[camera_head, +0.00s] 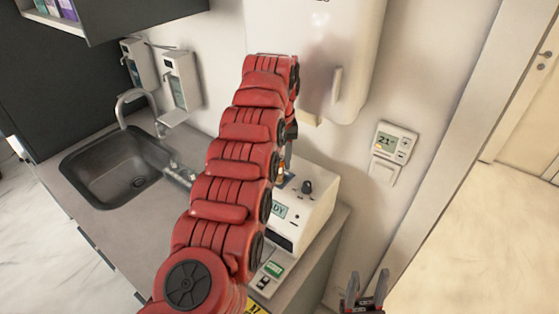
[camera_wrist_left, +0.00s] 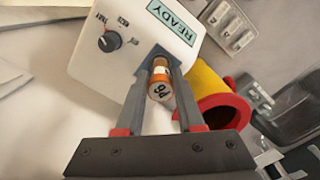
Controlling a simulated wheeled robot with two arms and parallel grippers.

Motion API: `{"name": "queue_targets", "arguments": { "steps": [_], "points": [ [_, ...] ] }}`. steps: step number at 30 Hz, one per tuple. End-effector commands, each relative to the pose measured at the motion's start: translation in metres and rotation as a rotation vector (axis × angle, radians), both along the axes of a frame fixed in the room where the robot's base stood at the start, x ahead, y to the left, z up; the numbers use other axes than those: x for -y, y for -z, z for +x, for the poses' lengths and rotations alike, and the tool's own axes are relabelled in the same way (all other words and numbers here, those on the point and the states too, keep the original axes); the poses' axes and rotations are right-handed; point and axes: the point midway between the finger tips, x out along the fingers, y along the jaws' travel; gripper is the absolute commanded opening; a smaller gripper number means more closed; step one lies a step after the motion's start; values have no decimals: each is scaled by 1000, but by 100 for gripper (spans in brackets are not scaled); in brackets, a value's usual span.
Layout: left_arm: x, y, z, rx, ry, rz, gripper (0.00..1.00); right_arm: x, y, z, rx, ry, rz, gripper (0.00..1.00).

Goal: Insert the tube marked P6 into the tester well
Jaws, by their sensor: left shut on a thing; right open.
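My left gripper (camera_wrist_left: 160,78) is shut on an orange tube (camera_wrist_left: 159,73). The tube's round end faces the wrist camera and bears a dark mark that reads as P6 upside down. The tester (camera_wrist_left: 112,62) is a white box with a black knob and a screen reading READY. The fingers and tube are in front of the tester in the left wrist view. In the head view the tester (camera_head: 316,207) stands on the counter, partly behind my red left arm. The well is hidden, and I cannot tell whether the tube touches the tester. My right gripper (camera_head: 364,290) is open and empty at the bottom.
A yellow and red round container (camera_wrist_left: 213,98) is beside the left gripper. A sink (camera_head: 118,170) is in the counter at the left, with wall dispensers (camera_head: 182,85) above. A thermostat (camera_head: 395,143) is on the right wall. A small device (camera_head: 268,276) stands before the tester.

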Motion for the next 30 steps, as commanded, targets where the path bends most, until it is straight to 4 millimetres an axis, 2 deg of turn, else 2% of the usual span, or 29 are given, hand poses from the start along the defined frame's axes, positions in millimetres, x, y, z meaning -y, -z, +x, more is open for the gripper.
{"name": "queue_targets", "arguments": {
  "steps": [24,30],
  "points": [
    [0,30,0,0,0,0,0,0,30,0,0,0,0,50],
    [0,32,0,0,0,0,0,0,31,0,0,0,0,50]
  ]
}}
